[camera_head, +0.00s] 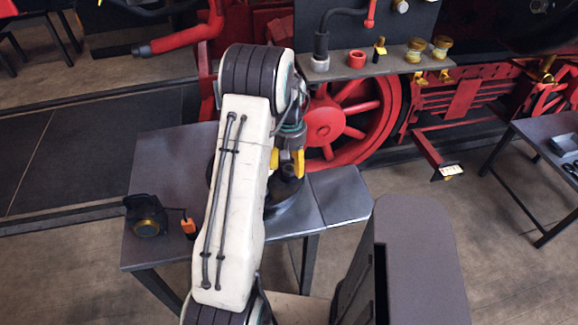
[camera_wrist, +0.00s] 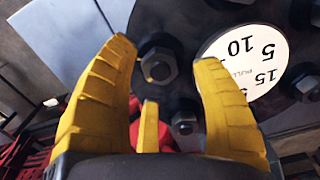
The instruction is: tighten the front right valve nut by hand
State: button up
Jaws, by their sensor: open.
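My gripper (camera_wrist: 165,56) has yellow ribbed fingers spread apart in the wrist view. A dark hex nut on a stud (camera_wrist: 158,66) sits between the fingertips, with a visible gap to the right fingertip. The nut is on a dark round flange around a white dial (camera_wrist: 245,62) marked 5, 10 and 15. Another nut (camera_wrist: 185,122) shows lower down between the fingers, and a third (camera_wrist: 307,86) is at the right edge. In the head view my gripper (camera_head: 288,163) is partly hidden by my arm, over a dark valve body (camera_head: 290,190). I cannot tell which nut is front right.
The valve stands on a grey table (camera_head: 165,160). A black device with a yellow ring (camera_head: 147,216) and an orange item (camera_head: 188,226) lie at its front left. A red wheel (camera_head: 375,125) and a shelf (camera_head: 340,73) with brass parts are behind. Another table (camera_head: 548,135) is at right.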

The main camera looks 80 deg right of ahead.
jog(key=shift+f, duration=1.1)
jog(key=shift+c, duration=0.2)
grip_shut()
jog(key=shift+f, duration=0.1)
